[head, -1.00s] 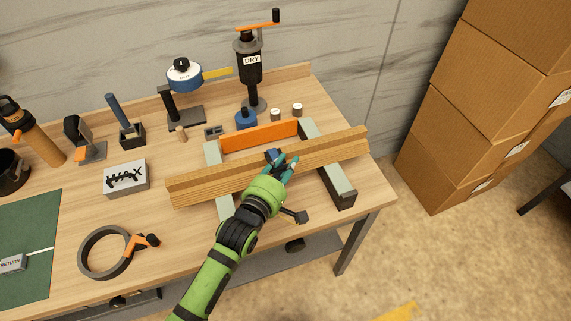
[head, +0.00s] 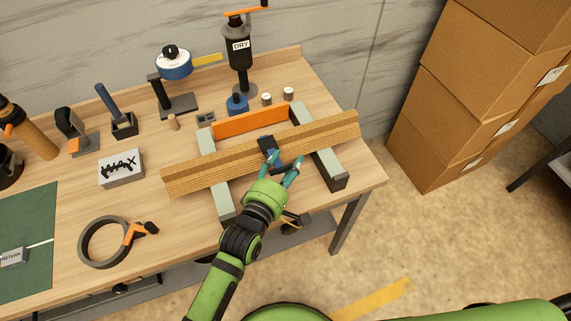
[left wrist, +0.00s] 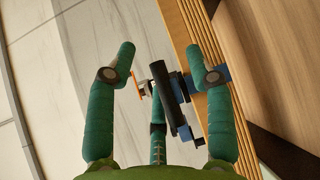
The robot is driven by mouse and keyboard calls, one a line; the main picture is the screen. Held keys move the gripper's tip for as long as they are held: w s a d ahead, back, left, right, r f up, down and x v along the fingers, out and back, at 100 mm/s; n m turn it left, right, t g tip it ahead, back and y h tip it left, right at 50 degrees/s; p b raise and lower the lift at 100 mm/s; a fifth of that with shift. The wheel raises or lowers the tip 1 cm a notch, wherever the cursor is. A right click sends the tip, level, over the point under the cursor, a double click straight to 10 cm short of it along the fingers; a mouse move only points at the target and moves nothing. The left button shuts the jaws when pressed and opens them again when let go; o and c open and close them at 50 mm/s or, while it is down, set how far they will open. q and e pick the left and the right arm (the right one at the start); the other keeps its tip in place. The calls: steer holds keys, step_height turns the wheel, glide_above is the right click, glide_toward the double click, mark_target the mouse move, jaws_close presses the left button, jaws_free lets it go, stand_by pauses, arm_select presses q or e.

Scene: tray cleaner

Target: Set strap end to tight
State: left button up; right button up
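A long wooden beam (head: 215,168) lies across two pale green-topped rails (head: 325,155) on the bench. A black and blue fitting (head: 268,147), which may be the strap end, sits on the beam. My left gripper (head: 283,168) is at the near side of the fitting, its fingers spread. In the left wrist view the fingers (left wrist: 165,65) are open, with a black bar (left wrist: 173,100) and blue parts (left wrist: 222,74) between or just beyond them. Whether any finger touches them cannot be told. My right gripper is not in view.
An orange bar (head: 250,123) spans behind the beam. A grey ring with an orange handle (head: 103,242) and a white box (head: 121,168) lie left. The DRY tool (head: 239,55) stands behind. Cardboard boxes (head: 450,95) are stacked right. A dark lever (head: 292,221) is at the front edge.

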arm_select(q)
steer(key=v, duration=1.2)
steer(key=shift+f, duration=0.1)
